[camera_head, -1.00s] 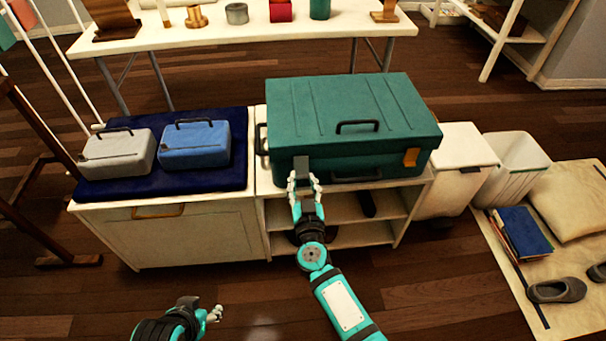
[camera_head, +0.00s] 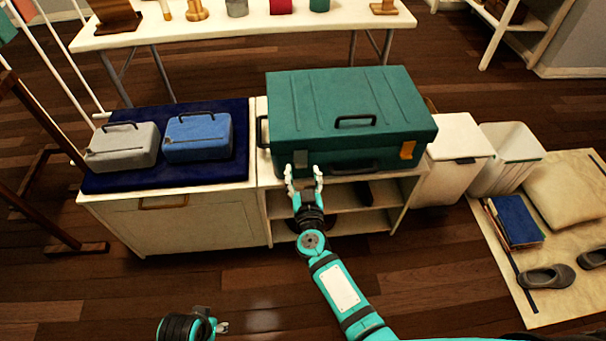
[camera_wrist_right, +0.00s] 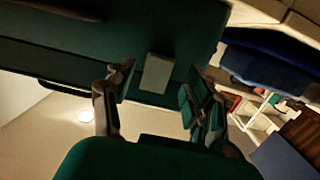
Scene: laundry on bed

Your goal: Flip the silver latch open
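The teal case (camera_head: 345,100) lies closed on a white shelf unit. A small grey-silver latch (camera_head: 300,158) is on its front, left of the black handle. In the right wrist view the latch (camera_wrist_right: 156,73) is a pale grey block on the dark green case, between my fingers. Whether it is flipped open I cannot tell. My right gripper (camera_head: 304,172) is open just in front of and below the latch, its fingers apart and holding nothing. An orange latch (camera_head: 407,150) is on the case's right front. My left gripper (camera_head: 218,327) is low, far from the case; its fingers are unclear.
A grey case (camera_head: 122,147) and a blue case (camera_head: 199,137) lie on a navy cloth (camera_head: 170,182) to the left. A white bin (camera_head: 455,165) stands right of the shelf unit. A table (camera_head: 250,28) is behind. The floor in front is clear.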

